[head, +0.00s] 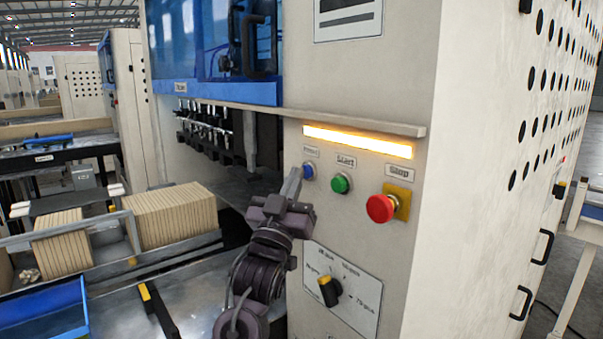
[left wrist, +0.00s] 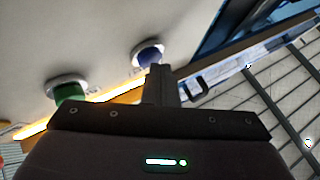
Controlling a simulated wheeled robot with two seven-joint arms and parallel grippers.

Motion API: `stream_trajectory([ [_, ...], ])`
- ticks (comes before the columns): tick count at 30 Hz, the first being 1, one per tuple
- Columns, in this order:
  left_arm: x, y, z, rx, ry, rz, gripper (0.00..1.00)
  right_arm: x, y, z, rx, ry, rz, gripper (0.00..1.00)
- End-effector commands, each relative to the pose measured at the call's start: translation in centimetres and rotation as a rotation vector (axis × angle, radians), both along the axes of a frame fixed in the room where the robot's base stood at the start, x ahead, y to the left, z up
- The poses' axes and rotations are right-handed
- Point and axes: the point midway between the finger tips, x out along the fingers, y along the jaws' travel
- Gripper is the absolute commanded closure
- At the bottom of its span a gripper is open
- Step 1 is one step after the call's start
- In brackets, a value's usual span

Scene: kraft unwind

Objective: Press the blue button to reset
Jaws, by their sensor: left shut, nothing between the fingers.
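The blue button (head: 308,170) sits at the left of a row on the machine's cream panel, under a small label. My left gripper (head: 296,176) is shut and empty, with its fingertips right beside the blue button in the head view. In the left wrist view the blue button (left wrist: 149,54) shows just beyond the tips of the shut fingers (left wrist: 157,72). I cannot tell whether they touch it. My right gripper is not in view.
A green button (head: 340,183) and a red stop button (head: 381,208) sit to the right of the blue one. A rotary knob (head: 329,291) is below. A lit orange bar (head: 358,141) and a ledge run above. Stacked brown boards (head: 176,215) stand at left.

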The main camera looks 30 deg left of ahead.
Motion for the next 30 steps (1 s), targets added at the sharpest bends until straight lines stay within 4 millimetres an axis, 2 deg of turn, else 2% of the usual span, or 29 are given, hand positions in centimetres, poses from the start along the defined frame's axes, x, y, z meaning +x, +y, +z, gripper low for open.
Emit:
stream_trajectory([
  [9, -0.1, 0.0, 0.0, 0.000, 0.001, -0.001, 1.00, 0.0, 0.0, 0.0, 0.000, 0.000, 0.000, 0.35],
  [21, -1.8, 0.7, -0.2, 0.001, 0.001, -0.002, 1.00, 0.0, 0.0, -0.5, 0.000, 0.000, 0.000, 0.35],
  [30, -1.9, 0.8, -0.1, 0.000, 0.001, 0.000, 1.00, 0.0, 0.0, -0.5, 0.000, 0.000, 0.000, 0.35],
])
